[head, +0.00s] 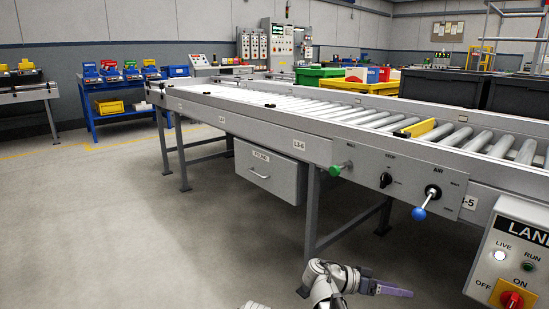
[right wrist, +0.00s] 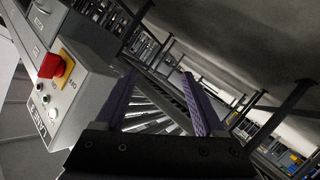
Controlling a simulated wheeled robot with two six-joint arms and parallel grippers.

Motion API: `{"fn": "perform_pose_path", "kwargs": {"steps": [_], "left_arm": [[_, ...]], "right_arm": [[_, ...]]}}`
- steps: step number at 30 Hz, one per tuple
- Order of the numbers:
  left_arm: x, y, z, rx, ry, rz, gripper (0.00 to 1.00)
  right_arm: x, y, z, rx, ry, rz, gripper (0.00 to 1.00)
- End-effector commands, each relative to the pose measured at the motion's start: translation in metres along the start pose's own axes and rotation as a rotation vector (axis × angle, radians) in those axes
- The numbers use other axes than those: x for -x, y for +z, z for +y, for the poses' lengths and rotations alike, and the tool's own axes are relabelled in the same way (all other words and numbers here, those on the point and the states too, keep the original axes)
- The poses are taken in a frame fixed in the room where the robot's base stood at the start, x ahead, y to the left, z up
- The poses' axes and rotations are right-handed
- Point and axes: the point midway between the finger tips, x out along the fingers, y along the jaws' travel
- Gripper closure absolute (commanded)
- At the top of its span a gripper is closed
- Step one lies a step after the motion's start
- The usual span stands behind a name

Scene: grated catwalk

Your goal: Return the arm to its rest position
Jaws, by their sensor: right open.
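My right gripper (head: 398,291) shows at the bottom of the head view, right of centre, with its purple fingers pointing right. It is in front of the conveyor and left of the lane control box. In the right wrist view the two purple fingers of this gripper (right wrist: 159,75) stand apart with nothing between them. The gripper is open and empty, clear of the conveyor. My left gripper is not in view.
A roller conveyor (head: 330,137) runs across the head view, with a green knob (head: 335,171) and a blue-tipped lever (head: 419,214) on its front. The lane control box (head: 516,255) with a red switch (head: 512,300) stands at lower right. The floor at left is clear.

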Motion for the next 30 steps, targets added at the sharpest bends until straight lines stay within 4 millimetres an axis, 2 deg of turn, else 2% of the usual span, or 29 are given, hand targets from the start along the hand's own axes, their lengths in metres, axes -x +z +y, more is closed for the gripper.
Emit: {"fn": "perform_pose_path", "kwargs": {"steps": [1,4,6,9,15,22,24,30], "left_arm": [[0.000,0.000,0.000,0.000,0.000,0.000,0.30],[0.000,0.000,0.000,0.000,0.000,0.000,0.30],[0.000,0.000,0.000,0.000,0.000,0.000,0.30],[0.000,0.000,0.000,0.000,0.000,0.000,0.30],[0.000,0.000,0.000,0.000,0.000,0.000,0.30],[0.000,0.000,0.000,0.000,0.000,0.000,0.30],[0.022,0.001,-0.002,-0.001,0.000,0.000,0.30],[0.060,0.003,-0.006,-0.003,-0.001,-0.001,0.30]], "right_arm": [[-0.006,0.026,-0.001,0.097,-0.064,-0.094,0.29],[-0.006,0.073,-0.013,0.292,-0.226,-0.263,0.29],[0.001,0.104,-0.020,0.415,-0.360,-0.362,0.29],[0.017,0.139,-0.029,0.556,-0.551,-0.466,0.29],[0.055,0.179,-0.037,0.723,-0.872,-0.565,0.29],[0.099,0.203,-0.038,0.820,-1.191,-0.592,0.29],[0.114,0.187,-0.028,0.848,-1.193,-0.581,0.29],[0.145,0.166,-0.005,0.915,-1.192,-0.558,0.29]]}}
